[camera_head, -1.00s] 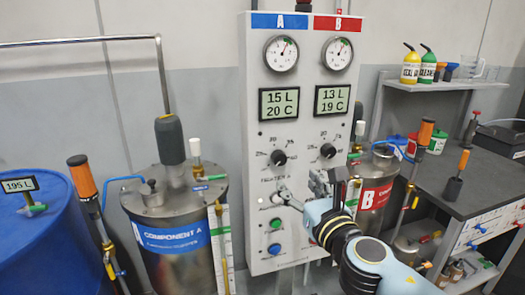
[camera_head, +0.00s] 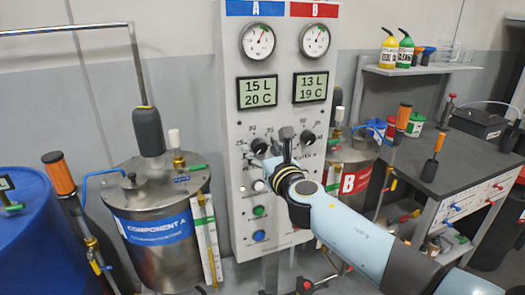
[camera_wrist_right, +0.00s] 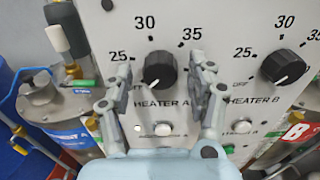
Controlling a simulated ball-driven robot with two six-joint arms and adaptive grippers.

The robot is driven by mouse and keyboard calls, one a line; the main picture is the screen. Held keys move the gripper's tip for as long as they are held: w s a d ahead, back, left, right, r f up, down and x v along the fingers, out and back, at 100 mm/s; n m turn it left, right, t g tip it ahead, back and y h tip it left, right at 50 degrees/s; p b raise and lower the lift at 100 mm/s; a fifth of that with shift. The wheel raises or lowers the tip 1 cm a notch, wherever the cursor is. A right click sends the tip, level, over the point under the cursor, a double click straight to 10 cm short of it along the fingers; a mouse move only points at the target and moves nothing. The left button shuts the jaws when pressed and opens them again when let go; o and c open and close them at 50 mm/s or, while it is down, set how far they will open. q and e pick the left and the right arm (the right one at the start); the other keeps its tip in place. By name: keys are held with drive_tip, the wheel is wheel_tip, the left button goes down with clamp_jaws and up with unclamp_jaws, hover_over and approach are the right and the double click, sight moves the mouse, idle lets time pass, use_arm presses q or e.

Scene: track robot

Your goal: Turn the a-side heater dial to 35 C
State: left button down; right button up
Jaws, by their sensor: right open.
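The a-side heater dial (camera_wrist_right: 160,70) is a round black knob above the label HEATER A. Its white mark points to the lower left, away from the printed 35. In the head view the dial (camera_head: 259,146) is partly beside my right gripper. My right gripper (camera_wrist_right: 160,80) is open, with one finger on each side of the dial in the wrist view; I cannot tell whether they touch it. In the head view my right gripper (camera_head: 280,152) is in front of the panel. The A display (camera_head: 257,91) reads 15 L and 20 C. My left gripper is not in view.
The heater B dial (camera_wrist_right: 283,66) is close on the right. White buttons (camera_wrist_right: 162,129) sit below dial A. The component A tank (camera_head: 155,220) stands left of the panel (camera_head: 235,115), and the component B tank (camera_head: 355,180) is behind my arm. A dark workbench (camera_head: 420,160) is at right.

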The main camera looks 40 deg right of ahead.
drive_tip(key=c, duration=1.1)
drive_tip(key=shift+c, duration=0.2)
drive_tip(key=shift+m, duration=0.3)
